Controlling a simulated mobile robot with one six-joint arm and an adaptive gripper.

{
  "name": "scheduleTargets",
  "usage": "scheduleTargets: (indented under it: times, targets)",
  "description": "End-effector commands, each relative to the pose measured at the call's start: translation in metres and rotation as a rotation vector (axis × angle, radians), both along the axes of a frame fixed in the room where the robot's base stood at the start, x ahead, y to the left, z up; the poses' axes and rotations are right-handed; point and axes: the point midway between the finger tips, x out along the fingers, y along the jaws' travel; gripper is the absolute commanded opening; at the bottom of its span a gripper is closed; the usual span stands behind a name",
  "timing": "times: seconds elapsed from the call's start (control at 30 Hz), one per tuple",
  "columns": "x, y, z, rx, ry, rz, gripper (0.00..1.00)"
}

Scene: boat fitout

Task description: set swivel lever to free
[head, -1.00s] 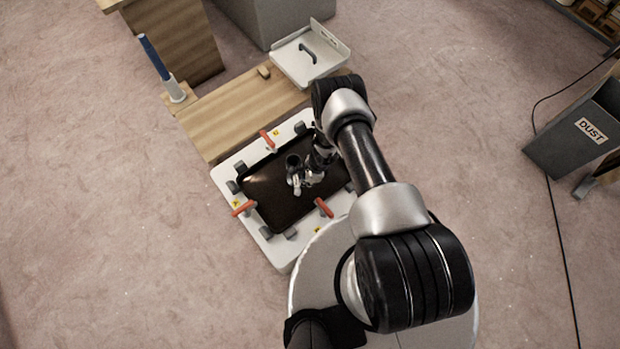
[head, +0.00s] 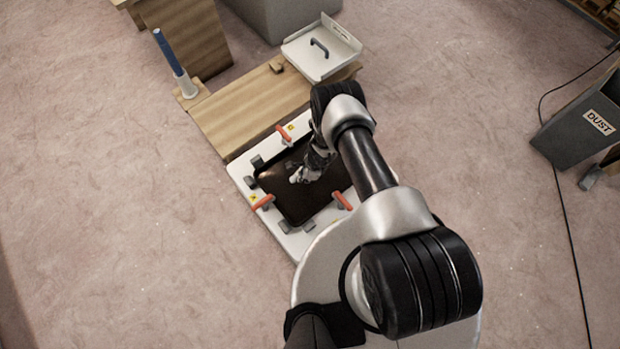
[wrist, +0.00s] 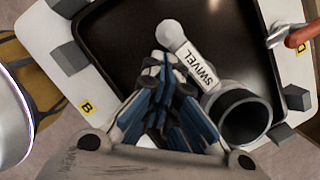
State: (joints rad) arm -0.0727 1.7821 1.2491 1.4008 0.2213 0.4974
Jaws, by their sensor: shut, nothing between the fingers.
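The swivel lever (wrist: 190,60) is a white bar marked SWIVEL in the wrist view. It has a round knob at its upper-left end, and a dark, open-topped round socket (wrist: 240,118) at its lower-right end. It lies over the dark panel (wrist: 130,30) of a white-framed hatch. My gripper (wrist: 160,64) is shut and empty, its fingertips just left of the lever below the knob. Whether they touch it I cannot tell. In the head view my gripper (head: 304,173) is over the dark panel, and my arm hides the panel's right part.
Red-handled clamps (head: 263,202) and grey blocks (head: 257,162) stand around the white hatch frame (head: 240,175). A wooden bench (head: 240,110) adjoins it, with a blue rod (head: 168,52) and a white tray (head: 335,62). A grey DUST bin (head: 575,135) stands at right. The left floor is clear.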

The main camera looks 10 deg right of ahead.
Motion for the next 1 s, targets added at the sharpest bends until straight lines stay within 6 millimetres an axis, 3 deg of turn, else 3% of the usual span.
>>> scheduleTargets:
  times: [0.4,1.0]
  targets:
    - [0.007,0.013,0.000,0.001,0.000,-0.128,0.00]
    - [0.008,0.012,0.000,0.000,0.000,-0.141,0.00]
